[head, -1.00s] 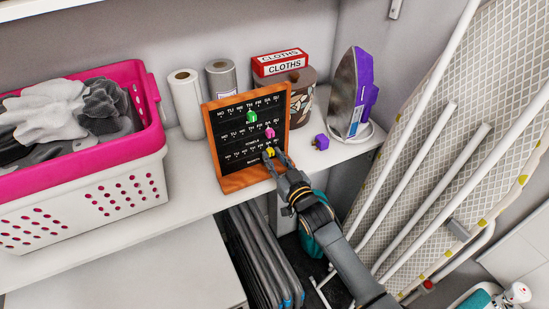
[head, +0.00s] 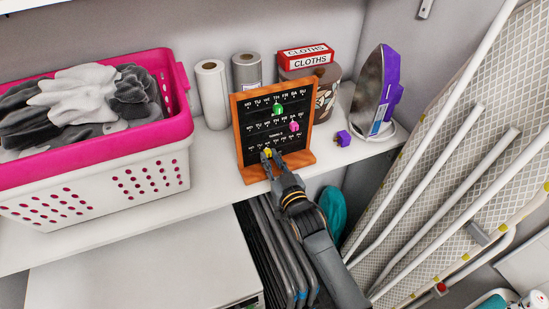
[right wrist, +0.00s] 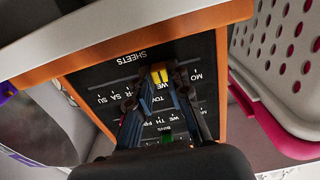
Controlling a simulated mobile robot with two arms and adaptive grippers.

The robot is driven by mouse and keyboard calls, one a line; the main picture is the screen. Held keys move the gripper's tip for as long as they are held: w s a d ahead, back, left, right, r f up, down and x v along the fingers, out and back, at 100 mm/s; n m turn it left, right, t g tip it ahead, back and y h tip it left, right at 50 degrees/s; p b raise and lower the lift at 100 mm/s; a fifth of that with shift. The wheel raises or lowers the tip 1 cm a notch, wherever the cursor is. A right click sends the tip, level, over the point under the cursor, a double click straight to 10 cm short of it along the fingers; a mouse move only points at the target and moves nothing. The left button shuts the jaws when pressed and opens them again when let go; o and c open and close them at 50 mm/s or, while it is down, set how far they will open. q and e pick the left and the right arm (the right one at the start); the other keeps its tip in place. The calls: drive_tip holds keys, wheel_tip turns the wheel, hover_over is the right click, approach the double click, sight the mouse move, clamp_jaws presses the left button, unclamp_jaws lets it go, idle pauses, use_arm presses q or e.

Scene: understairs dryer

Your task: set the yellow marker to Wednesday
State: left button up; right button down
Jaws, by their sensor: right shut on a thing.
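A black weekly board (head: 258,110) with an orange wooden frame stands upright on the white shelf. It has rows of day letters. The yellow marker (head: 267,152) is on the bottom row, left of the middle. In the right wrist view the board is upside down, and the yellow marker (right wrist: 159,75) lines up with the letters WE in the SHEETS row. My right gripper (head: 272,156) is shut on it, with fingers on both sides. A green marker (head: 278,109) is on the top row and a pink marker (head: 294,126) on the middle row. My left gripper is not in view.
A pink and white laundry basket (head: 150,172) stands left of the board. Paper rolls (head: 211,95), a CLOTHS box (head: 306,57) and a patterned canister stand behind it. A small purple object (head: 343,138) and an iron (head: 372,95) are right. An ironing board (head: 460,150) leans at the right.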

drive_tip(key=shift+d, duration=0.25)
drive_tip(key=c, duration=1.4)
unclamp_jaws()
drive_tip(key=shift+w+d, duration=0.1)
drive_tip(key=shift+d, duration=0.05)
drive_tip(key=shift+o, duration=0.9)
drive_tip(key=shift+a, duration=0.2)
drive_tip(key=shift+s+d, duration=0.1)
drive_tip(key=shift+s, duration=0.2)
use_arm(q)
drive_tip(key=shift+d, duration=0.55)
use_arm(e)
drive_tip(key=v, duration=1.1)
drive_tip(key=shift+s, duration=0.25)
drive_tip(key=shift+d, duration=0.1)
